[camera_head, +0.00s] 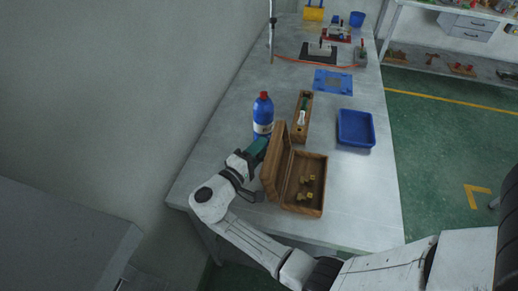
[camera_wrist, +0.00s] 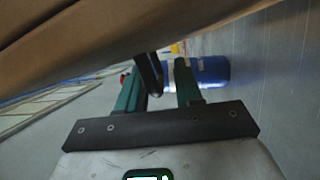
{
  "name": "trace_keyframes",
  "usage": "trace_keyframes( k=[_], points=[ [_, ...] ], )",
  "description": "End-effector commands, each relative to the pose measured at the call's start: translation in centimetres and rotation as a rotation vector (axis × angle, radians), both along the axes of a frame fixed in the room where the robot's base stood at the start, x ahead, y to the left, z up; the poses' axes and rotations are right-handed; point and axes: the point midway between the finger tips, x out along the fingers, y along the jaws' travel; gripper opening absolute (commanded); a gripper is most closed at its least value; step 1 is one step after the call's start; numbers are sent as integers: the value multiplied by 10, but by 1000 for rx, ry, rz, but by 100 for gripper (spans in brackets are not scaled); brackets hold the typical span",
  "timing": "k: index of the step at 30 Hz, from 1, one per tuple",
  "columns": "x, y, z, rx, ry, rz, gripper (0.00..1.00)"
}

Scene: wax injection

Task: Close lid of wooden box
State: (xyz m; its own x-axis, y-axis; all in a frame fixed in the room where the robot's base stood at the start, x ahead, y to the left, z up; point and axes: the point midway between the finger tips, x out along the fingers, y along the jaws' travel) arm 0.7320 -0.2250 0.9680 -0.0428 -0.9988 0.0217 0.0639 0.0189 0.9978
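The wooden box (camera_head: 315,194) stands near the front of the table with several small yellowish blocks inside. Its lid (camera_head: 275,163) is open and stands steeply up on the box's left side. My gripper (camera_head: 258,148) is just left of the lid, on its outer side, near its far end. In the wrist view, my gripper (camera_wrist: 159,78) shows two green fingers apart, with no object clearly held between them. The brown lid (camera_wrist: 130,30) fills the top of that view, close to the fingers. Whether they touch it cannot be told.
A blue bottle (camera_head: 263,115) with a red cap stands just beyond my gripper; its blue body also shows in the wrist view (camera_wrist: 212,72). A narrow wooden holder (camera_head: 297,132) stands behind the box. A blue tray (camera_head: 355,143) lies right. The table's front right is clear.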

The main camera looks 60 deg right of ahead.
Motion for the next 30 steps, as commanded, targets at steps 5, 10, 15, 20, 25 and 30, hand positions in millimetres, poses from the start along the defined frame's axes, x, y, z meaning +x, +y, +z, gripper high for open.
trace_keyframes(
  k=[5,10,15,20,25,30],
  points=[
    [0,0,0,0,0,0,24],
    [0,0,0,0,0,-1,7],
    [0,0,0,0,0,-1,0],
    [0,0,0,1,0,-1,0],
    [0,0,0,1,0,0,0],
    [3,0,-1,4,-7,-1,0]
  ],
)
